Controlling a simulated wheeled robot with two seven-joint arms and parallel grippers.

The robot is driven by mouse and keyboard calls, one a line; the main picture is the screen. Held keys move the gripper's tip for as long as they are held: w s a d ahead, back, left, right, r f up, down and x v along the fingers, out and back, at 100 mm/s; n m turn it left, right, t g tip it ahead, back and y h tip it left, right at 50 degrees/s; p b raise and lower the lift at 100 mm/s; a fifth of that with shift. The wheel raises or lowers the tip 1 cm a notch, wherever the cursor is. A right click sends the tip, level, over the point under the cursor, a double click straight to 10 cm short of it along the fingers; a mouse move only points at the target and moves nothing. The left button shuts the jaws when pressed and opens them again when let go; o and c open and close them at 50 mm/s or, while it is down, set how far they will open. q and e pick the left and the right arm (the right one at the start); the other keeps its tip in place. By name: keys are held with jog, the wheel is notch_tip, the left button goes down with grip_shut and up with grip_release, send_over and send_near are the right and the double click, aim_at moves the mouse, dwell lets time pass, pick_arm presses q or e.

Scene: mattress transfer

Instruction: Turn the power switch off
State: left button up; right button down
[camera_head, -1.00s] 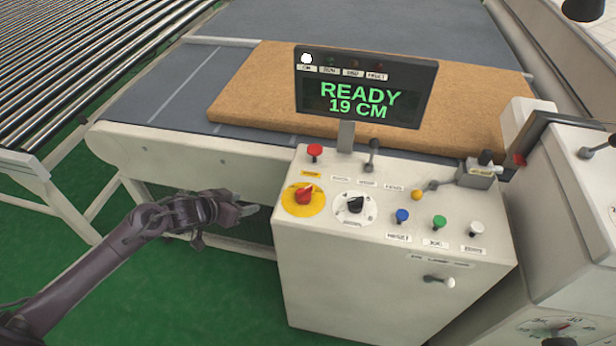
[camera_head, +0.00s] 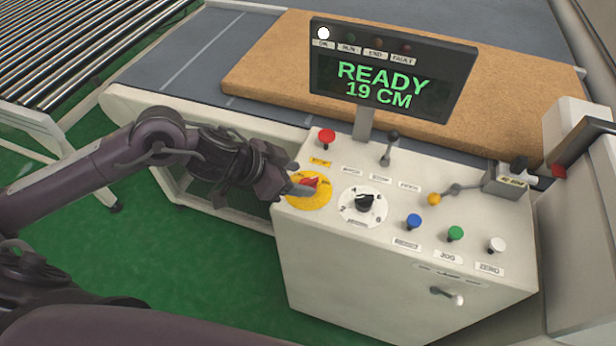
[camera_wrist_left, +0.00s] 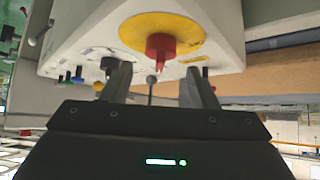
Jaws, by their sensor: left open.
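The power switch is a red rotary knob (camera_head: 310,184) on a round yellow plate (camera_head: 318,203), at the left of the control box top. In the left wrist view the red knob (camera_wrist_left: 160,45) hangs from the yellow plate (camera_wrist_left: 185,28), ahead of the fingers and between their lines. My left gripper (camera_head: 293,188) is open, with its fingertips at the left edge of the knob in the head view. I cannot tell whether they touch it. The fingers (camera_wrist_left: 155,80) stand apart in the wrist view with nothing held. My right gripper is not in view.
The control box (camera_head: 390,270) also carries a red mushroom button (camera_head: 326,136), a black dial (camera_head: 365,202), a lever (camera_head: 390,148) and blue (camera_head: 414,221), green (camera_head: 455,233) and white (camera_head: 497,244) buttons. A display (camera_head: 390,75) reads READY 19 CM, its white lamp lit. A brown mattress (camera_head: 520,80) lies behind.

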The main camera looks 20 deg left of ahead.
aim_at(307, 180)
pick_arm(q)
jog(key=x, duration=0.2)
jog(key=shift+w+d+f, duration=0.15)
jog(key=shift+w+d, duration=0.05)
jog(key=shift+d, duration=0.05)
jog(key=shift+w+d+f, duration=0.25)
jog(key=shift+d+f, duration=0.05)
jog(key=shift+f, duration=0.15)
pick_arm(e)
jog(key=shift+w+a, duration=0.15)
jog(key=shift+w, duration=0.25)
pick_arm(q)
jog(key=c, duration=0.9)
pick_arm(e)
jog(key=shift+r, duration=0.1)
